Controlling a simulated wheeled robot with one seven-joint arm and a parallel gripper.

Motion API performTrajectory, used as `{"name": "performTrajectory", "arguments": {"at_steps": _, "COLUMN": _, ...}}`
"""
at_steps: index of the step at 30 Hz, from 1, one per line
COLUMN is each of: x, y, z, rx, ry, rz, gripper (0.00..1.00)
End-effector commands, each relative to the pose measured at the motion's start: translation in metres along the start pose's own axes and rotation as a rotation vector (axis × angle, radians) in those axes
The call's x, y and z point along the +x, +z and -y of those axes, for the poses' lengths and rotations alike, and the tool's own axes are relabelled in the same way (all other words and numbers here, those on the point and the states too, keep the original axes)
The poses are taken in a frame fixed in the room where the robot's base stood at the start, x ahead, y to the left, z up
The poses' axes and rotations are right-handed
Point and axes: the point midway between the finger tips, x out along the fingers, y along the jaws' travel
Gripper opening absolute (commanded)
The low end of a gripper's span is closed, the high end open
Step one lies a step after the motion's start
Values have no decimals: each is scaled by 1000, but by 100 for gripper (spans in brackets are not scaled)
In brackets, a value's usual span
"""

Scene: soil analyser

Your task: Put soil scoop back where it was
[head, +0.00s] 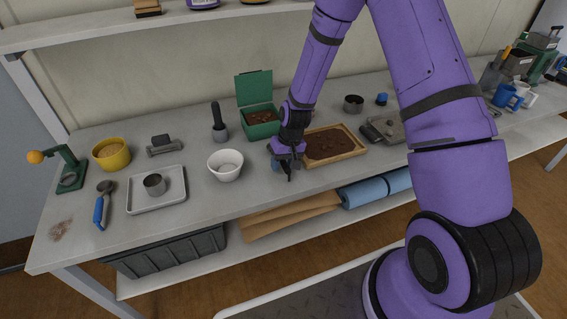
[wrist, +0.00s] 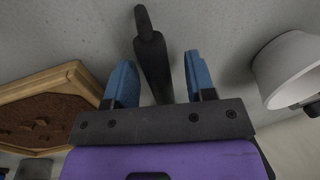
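My gripper (head: 287,170) is low over the bench, just left of the wooden soil tray, pointing down. In the wrist view its two blue fingers (wrist: 160,80) are apart. A dark, narrow tool (wrist: 152,55) with a handle-like end lies between them, with a visible gap on the right finger's side. It may be the soil scoop, but its far end is hidden by the gripper. A blue-handled metal scoop (head: 101,207) lies at the bench's left end, left of the grey tray.
The wooden tray (head: 361,148) of soil is right of my gripper; it also shows in the wrist view (wrist: 40,83). A white bowl (head: 225,175) is to the left. A green box (head: 257,129) stands behind. A grey tray (head: 136,206) holds a metal cup. Bare bench lies in front.

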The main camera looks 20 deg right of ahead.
Motion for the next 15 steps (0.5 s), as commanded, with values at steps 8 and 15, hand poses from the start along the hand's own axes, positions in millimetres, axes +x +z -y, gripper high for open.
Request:
{"name": "performTrajectory", "arguments": {"at_steps": 8, "x": -11, "y": -1, "z": 0, "rx": 0, "ry": 0, "rz": -2, "gripper": 50}}
{"name": "performTrajectory", "arguments": {"at_steps": 15, "x": -50, "y": -1, "z": 0, "rx": 0, "ry": 0, "rz": -4, "gripper": 50}}
